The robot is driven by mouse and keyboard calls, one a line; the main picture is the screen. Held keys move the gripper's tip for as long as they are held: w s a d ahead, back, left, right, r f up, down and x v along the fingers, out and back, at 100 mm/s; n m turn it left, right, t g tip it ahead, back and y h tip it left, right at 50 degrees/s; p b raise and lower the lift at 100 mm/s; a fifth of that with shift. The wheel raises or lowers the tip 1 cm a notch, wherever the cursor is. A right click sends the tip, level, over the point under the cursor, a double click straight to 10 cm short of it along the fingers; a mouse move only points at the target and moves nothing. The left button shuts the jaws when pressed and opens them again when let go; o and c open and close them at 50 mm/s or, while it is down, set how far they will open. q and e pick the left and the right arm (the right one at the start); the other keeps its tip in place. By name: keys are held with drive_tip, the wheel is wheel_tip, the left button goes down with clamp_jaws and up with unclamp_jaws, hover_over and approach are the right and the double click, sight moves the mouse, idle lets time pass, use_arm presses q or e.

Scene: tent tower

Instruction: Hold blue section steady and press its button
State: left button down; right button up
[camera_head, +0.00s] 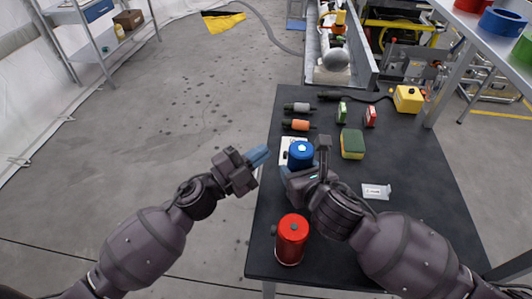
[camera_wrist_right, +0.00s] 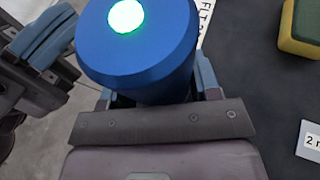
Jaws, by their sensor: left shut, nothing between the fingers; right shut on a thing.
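The blue section (camera_head: 301,153) is an upright blue cylinder on the dark table, with a lit pale button on its top. In the right wrist view the blue section (camera_wrist_right: 140,62) fills the upper middle, and its round button (camera_wrist_right: 126,16) glows green. My right gripper (camera_head: 304,168) is shut on the blue section from the near side; its fingertips are largely hidden. My left gripper (camera_head: 262,156) is shut and empty, left of the blue section and apart from it, over the table's left edge. Part of it also shows at the left of the right wrist view (camera_wrist_right: 45,40).
A red cylinder (camera_head: 291,240) stands near the table's front. A green-yellow sponge (camera_head: 352,144), a yellow box (camera_head: 408,98), an orange-banded piece (camera_head: 297,125), a grey piece (camera_head: 297,107) and a white label (camera_head: 376,191) lie on the dark table (camera_head: 420,165). Its right side is mostly clear.

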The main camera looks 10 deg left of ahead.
use_arm(q)
drive_tip(key=a, duration=0.4)
drive_tip(key=shift+w+a, duration=0.1)
drive_tip(key=shift+a, duration=0.2)
use_arm(e)
drive_tip(key=o, duration=1.3)
